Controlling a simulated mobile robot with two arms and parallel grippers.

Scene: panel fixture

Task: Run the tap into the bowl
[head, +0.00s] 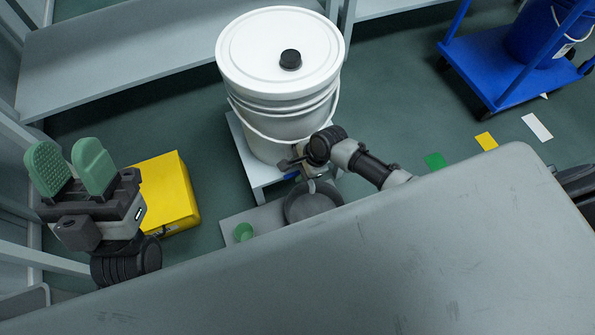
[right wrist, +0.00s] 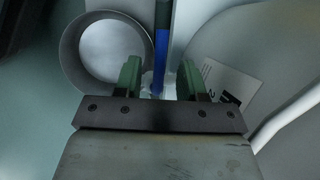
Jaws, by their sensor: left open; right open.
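A large white bucket (head: 280,60) with a lid and black cap stands on a low white stand (head: 243,155). Its tap, with a blue lever (head: 292,175), is low on the front, mostly hidden by my right wrist. The grey round bowl (head: 322,203) sits below the tap. In the right wrist view, my right gripper (right wrist: 159,80) is open, its green fingers either side of the blue lever (right wrist: 161,48) with gaps showing. The bowl (right wrist: 70,52) is at upper left there; I cannot tell if it holds water. My left gripper (head: 70,168) is open and empty at far left.
A yellow box (head: 168,195) sits near my left gripper. A grey surface (head: 420,260) fills the foreground. A blue cart (head: 515,60) stands at upper right.

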